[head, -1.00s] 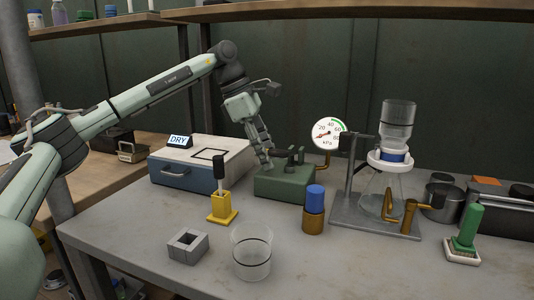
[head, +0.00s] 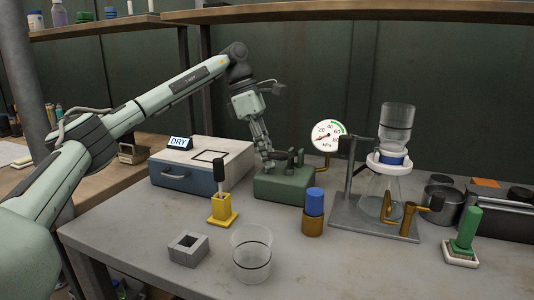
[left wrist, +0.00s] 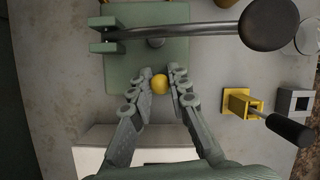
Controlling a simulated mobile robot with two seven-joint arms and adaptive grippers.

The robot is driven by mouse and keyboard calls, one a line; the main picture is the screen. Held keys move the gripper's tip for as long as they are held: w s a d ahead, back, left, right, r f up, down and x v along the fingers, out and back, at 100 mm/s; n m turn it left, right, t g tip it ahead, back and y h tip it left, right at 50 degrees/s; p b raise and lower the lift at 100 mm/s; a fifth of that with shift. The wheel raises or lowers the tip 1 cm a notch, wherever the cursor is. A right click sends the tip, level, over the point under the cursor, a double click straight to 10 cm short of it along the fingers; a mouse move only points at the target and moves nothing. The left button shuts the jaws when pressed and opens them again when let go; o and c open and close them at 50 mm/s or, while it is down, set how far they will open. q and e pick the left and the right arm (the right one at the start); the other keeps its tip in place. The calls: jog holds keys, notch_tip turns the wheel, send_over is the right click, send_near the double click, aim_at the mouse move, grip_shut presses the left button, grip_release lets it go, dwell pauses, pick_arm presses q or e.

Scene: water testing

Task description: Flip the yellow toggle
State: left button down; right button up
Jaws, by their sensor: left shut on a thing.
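The yellow toggle (left wrist: 160,84) shows in the left wrist view as a small round yellow knob at the near edge of the green pump box (left wrist: 150,65). My left gripper (left wrist: 160,82) has one finger on each side of the knob and is shut on it. In the head view the green box (head: 283,185) stands at the back of the table, and my left gripper (head: 267,164) reaches down to its left end. The toggle is hidden there by the fingers. My right gripper is in neither view.
A dark-knobbed lever (left wrist: 200,30) spans the box beyond my fingers. A gauge (head: 327,136) rises behind it. A blue-fronted case (head: 190,177) is close on the left, and a yellow stand (head: 222,216) with a black-handled tool is in front.

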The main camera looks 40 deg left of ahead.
pick_arm(q)
jog(key=shift+w+f+g+h, duration=0.1)
jog(key=shift+w+g+h, duration=0.25)
jog(key=shift+g, duration=0.55)
jog(key=c, duration=1.4)
grip_release()
jog(key=shift+v, duration=3.75)
